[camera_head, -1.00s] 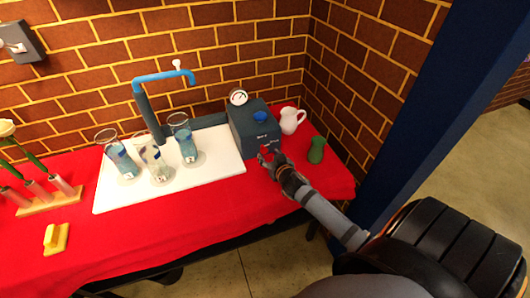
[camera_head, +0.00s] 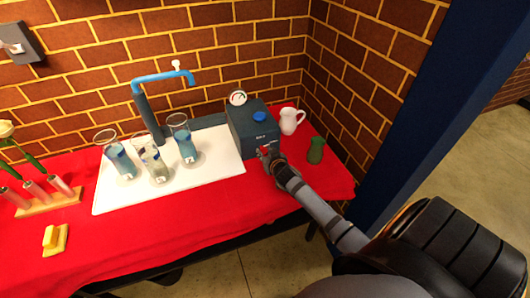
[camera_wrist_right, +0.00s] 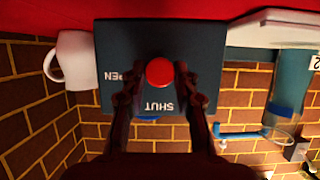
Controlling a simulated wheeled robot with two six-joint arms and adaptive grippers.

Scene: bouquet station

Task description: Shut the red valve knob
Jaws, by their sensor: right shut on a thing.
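The red valve knob (camera_wrist_right: 159,71) is on the front of a dark blue-grey box (camera_wrist_right: 205,40). In the right wrist view the words OPEN and SHUT show upside down on that face, to the left of the knob and below it. My right gripper (camera_head: 267,154) is at the box's front in the head view. In the right wrist view its fingers (camera_wrist_right: 154,78) lie on either side of the knob and are shut on it. The knob's pointing direction cannot be told. My left gripper is not in view.
The box (camera_head: 242,129) also carries a round gauge (camera_head: 238,97) and a blue cap (camera_head: 260,116). A white jug (camera_head: 290,120) and a green vase (camera_head: 316,150) stand close on the right. Several glass cylinders (camera_head: 184,145) stand on a white board (camera_head: 215,165) at left.

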